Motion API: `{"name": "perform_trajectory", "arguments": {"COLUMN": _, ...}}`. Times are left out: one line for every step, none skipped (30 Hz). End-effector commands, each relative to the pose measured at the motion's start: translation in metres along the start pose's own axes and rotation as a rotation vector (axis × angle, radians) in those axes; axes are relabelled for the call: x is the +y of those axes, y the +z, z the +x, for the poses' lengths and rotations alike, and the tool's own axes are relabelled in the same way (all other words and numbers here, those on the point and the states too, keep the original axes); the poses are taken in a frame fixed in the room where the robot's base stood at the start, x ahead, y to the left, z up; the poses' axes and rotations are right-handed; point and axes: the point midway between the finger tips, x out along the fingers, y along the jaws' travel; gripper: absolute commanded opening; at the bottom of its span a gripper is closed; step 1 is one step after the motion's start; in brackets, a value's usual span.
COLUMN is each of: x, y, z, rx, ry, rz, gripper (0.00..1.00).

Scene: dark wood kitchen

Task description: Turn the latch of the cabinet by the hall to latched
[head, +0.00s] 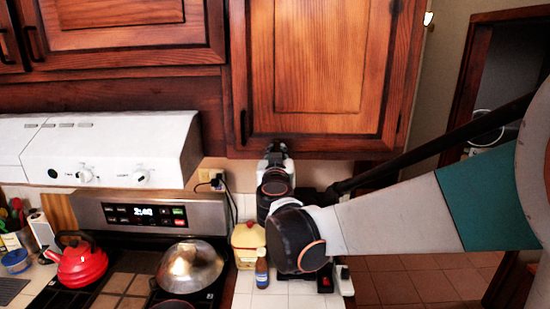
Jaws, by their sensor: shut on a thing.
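The cabinet by the hall (345,90) is the wooden wall cabinet at upper centre right. Its door looks closed, with a dark upright handle (243,127) low on its left side. My gripper (276,150) is raised at the bottom edge of this door, a little right of the handle. Its fingertips are small in the view and partly hidden by my wrist. They are shut on the latch at the door's lower edge. The latch itself is covered by the fingers, so its angle cannot be told.
A white range hood (110,150) is left of my gripper. Below are a stove with a red kettle (80,262) and a domed metal lid (190,266). A yellow container (246,240) and a brown bottle (262,272) stand on the counter under my arm. A doorway opens at right.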

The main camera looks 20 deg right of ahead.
Motion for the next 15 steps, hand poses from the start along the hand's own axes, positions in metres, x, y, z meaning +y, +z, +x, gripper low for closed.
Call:
{"name": "perform_trajectory", "arguments": {"x": 0.001, "y": 0.001, "z": -0.0023, "rx": 0.0, "ry": -0.001, "rz": 0.016, "gripper": 0.0}}
{"name": "perform_trajectory", "arguments": {"x": 0.0012, "y": 0.0009, "z": -0.0023, "rx": 0.0, "ry": -0.001, "rz": 0.024, "gripper": 0.0}}
{"name": "perform_trajectory", "arguments": {"x": 0.0014, "y": 0.0008, "z": -0.0024, "rx": 0.0, "ry": -0.001, "rz": 0.032, "gripper": 0.0}}
{"name": "perform_trajectory", "arguments": {"x": 0.0015, "y": 0.0007, "z": -0.0025, "rx": 0.0, "ry": -0.001, "rz": 0.038, "gripper": 0.0}}
{"name": "perform_trajectory", "arguments": {"x": 0.0016, "y": 0.0007, "z": -0.0025, "rx": 0.0, "ry": -0.001, "rz": 0.043, "gripper": 0.0}}
{"name": "perform_trajectory", "arguments": {"x": 0.0017, "y": 0.0006, "z": -0.0026, "rx": 0.0, "ry": -0.001, "rz": 0.048, "gripper": 0.0}}
{"name": "perform_trajectory", "arguments": {"x": 0.0018, "y": 0.0005, "z": -0.0026, "rx": 0.0, "ry": -0.001, "rz": 0.051, "gripper": 0.0}}
{"name": "perform_trajectory", "arguments": {"x": 0.0018, "y": 0.0004, "z": -0.0027, "rx": 0.0, "ry": -0.001, "rz": 0.054, "gripper": 0.0}}
{"name": "perform_trajectory", "arguments": {"x": 0.0018, "y": 0.0003, "z": -0.0027, "rx": 0.0, "ry": -0.001, "rz": 0.056, "gripper": 0.0}}
{"name": "perform_trajectory", "arguments": {"x": 0.0018, "y": 0.0003, "z": -0.0027, "rx": 0.0, "ry": -0.001, "rz": 0.057, "gripper": 0.0}}
{"name": "perform_trajectory", "arguments": {"x": 0.0019, "y": 0.0002, "z": -0.0028, "rx": 0.0, "ry": -0.001, "rz": 0.058, "gripper": 0.0}}
{"name": "perform_trajectory", "arguments": {"x": 0.0019, "y": 0.0002, "z": -0.0028, "rx": 0.0, "ry": -0.001, "rz": 0.058, "gripper": 0.0}}
{"name": "perform_trajectory", "arguments": {"x": 0.0019, "y": 0.0002, "z": -0.0028, "rx": 0.0, "ry": -0.001, "rz": 0.058, "gripper": 0.0}}
{"name": "perform_trajectory", "arguments": {"x": 0.0018, "y": 0.0001, "z": -0.0028, "rx": 0.0, "ry": -0.001, "rz": 0.058, "gripper": 0.0}}
{"name": "perform_trajectory", "arguments": {"x": 0.0018, "y": 0.0001, "z": -0.0028, "rx": 0.0, "ry": -0.001, "rz": 0.058, "gripper": 0.0}}
